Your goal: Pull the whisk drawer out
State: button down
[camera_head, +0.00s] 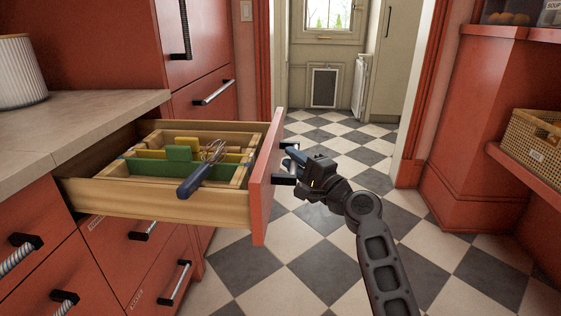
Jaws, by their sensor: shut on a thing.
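The whisk drawer (262,182) stands well out from the red cabinet under the counter, its wooden box open to view from above. A whisk (194,178) with a dark blue handle and wire loops lies slanted across the tray inside, its handle toward the near side. Green and yellow dividers (143,168) stand in the tray. My gripper (290,168) is at the outer face of the drawer front, shut on the drawer's dark handle (285,179). The fingertips are partly hidden by the gripper body and the handle.
The counter (85,118) with a white ribbed canister (18,72) is above left. Shut drawers (140,262) with handles lie below. A wicker basket (535,142) sits on a red shelf at right. The checkered floor (330,235) is clear between the cabinets.

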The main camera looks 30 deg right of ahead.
jog(key=shift+s+d+f, duration=0.15)
jog(key=shift+d, duration=0.1)
jog(key=c, duration=1.1)
grip_release()
jog(key=shift+o, duration=0.2)
jog(key=shift+s, duration=0.1)
jog(key=s+d, duration=0.1)
jog(key=s, duration=0.6)
jog(key=shift+s+f, duration=0.25)
jog(key=shift+f, duration=0.2)
